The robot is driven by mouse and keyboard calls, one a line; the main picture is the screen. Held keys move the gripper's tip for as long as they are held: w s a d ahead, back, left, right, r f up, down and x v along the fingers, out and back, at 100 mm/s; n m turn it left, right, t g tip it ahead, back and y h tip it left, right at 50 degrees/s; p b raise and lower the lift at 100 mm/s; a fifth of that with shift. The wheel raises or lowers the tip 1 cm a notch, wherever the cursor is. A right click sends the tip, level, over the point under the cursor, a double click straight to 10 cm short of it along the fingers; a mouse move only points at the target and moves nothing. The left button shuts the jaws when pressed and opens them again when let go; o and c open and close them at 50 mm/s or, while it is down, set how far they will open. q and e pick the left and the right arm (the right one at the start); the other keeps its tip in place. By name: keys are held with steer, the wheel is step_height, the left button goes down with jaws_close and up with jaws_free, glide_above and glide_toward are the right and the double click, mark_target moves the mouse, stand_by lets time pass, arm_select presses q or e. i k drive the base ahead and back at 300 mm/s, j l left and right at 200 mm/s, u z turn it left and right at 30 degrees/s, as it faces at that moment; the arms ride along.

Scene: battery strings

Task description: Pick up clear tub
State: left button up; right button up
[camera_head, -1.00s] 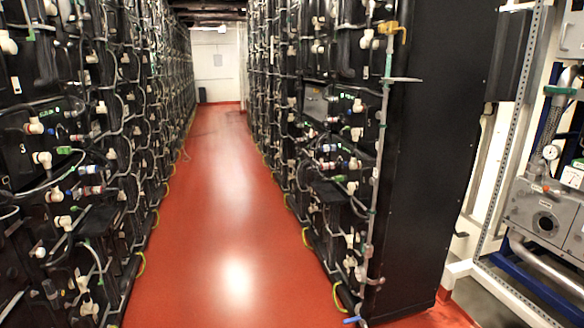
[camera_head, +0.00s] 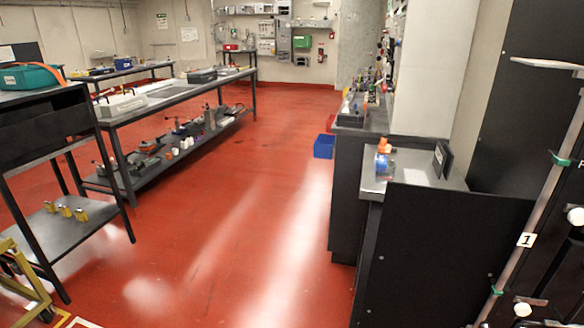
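I cannot make out a clear tub in the head view. Small items stand on the grey-topped counter (camera_head: 345,117) at the right, too small to tell apart. A blue and orange item (camera_head: 383,160) sits on the nearer cabinet top (camera_head: 413,178). Neither of my grippers shows.
A long workbench (camera_head: 170,101) with a loaded lower shelf stands left of centre. A black table (camera_head: 40,125) carries a teal case (camera_head: 27,77) at the left. A blue bin (camera_head: 324,146) is on the floor by the counter. The red floor (camera_head: 225,215) between is clear.

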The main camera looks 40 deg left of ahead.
mark_target(385, 170)
steer(key=u, duration=0.8)
